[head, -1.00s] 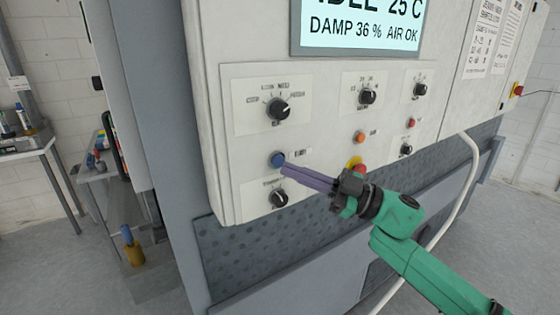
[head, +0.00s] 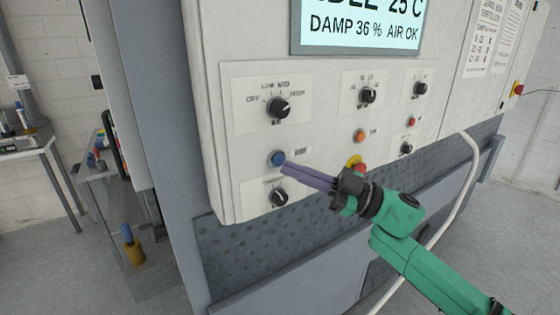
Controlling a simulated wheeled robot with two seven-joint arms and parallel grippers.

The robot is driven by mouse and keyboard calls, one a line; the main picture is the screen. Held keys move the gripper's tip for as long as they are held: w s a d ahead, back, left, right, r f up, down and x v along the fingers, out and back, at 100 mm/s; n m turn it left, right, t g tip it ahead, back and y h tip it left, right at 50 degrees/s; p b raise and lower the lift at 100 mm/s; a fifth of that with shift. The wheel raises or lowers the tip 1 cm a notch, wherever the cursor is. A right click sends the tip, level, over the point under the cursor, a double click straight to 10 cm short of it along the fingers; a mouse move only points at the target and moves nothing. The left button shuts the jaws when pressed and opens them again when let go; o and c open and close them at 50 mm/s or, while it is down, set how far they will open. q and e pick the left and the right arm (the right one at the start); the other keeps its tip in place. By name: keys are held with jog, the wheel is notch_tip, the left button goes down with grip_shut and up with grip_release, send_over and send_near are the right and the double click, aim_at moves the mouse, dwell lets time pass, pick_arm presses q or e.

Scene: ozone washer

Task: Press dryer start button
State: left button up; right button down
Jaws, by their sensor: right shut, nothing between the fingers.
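A round blue button (head: 277,158) sits on the left side of the pale machine panel, between a black knob (head: 278,107) above and another black knob (head: 278,197) below. The small label to its right is too blurred to read surely. My right gripper (head: 284,168) has its long purple fingers shut, with nothing between them. The fingertips are at the lower right edge of the blue button; I cannot tell whether they touch it. My left gripper is not in view.
The display (head: 362,25) reads DAMP 36 %, AIR OK, 25 C. An orange button (head: 360,136), a red button (head: 411,122) and a red button with yellow (head: 357,166) are to the right. A pale hose (head: 468,175) hangs at the right. A side table (head: 22,146) stands at left.

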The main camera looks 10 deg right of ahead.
dwell(0.5)
jog(key=shift+w+a+p, duration=0.2)
jog(key=shift+w+p, duration=0.2)
jog(key=shift+p, duration=0.05)
jog(key=shift+w+a+p, duration=0.1)
jog(key=shift+w+p, duration=0.25)
jog(key=shift+w, duration=0.1)
dwell(0.6)
jog(key=shift+s, duration=0.1)
jog(key=shift+s+d+b, duration=0.3)
jog(key=shift+s, duration=0.4)
